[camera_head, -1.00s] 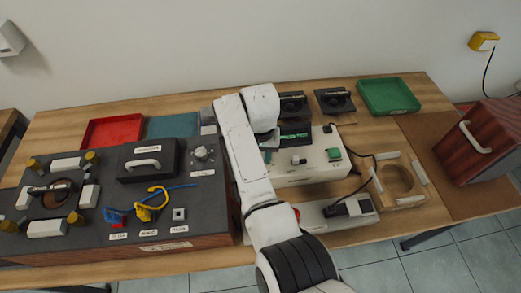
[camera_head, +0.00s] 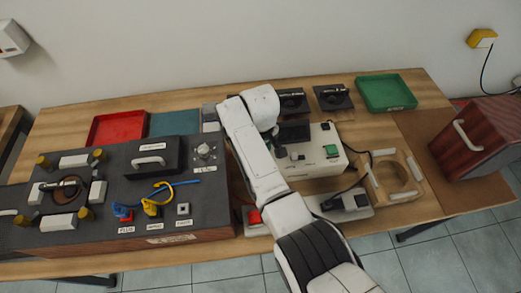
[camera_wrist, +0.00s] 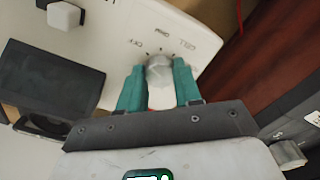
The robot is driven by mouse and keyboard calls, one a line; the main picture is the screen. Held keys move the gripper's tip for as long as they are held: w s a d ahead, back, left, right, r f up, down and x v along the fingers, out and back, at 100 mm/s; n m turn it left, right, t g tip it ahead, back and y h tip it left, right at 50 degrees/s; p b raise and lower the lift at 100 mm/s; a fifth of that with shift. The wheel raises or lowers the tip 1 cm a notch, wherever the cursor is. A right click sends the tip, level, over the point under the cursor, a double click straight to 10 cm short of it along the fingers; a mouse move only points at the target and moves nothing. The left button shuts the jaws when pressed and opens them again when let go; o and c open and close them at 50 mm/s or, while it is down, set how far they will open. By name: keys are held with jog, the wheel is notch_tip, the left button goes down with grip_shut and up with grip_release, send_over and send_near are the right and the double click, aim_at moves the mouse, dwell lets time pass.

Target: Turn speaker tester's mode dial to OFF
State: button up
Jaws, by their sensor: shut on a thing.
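The speaker tester (camera_head: 322,158) is a white box right of my arm in the head view, with a dark screen (camera_head: 294,133) on top. The wrist view shows its white top panel (camera_wrist: 205,14) and dark screen (camera_wrist: 55,75). Its mode dial (camera_wrist: 159,69) is a pale grey knob with tick marks and small lettering around its far side; the words and the pointer are hard to read. My gripper (camera_wrist: 159,80) has its two teal fingers on either side of the dial, shut on it. In the head view my arm hides the gripper and the dial.
A dark console (camera_head: 110,215) with its own knob (camera_head: 204,151) stands close left of the tester; that knob also shows in the wrist view (camera_wrist: 287,154). A green tray (camera_head: 386,93), a wooden ring fixture (camera_head: 388,178) and a brown box (camera_head: 478,142) are to the right.

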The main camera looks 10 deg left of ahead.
jog(key=shift+w+r+n, duration=0.1)
jog(key=shift+n, duration=0.4)
jog(key=o, duration=1)
jog(key=shift+o, duration=0.2)
notch_tip(320, 180, up, 11)
dwell(0.4)
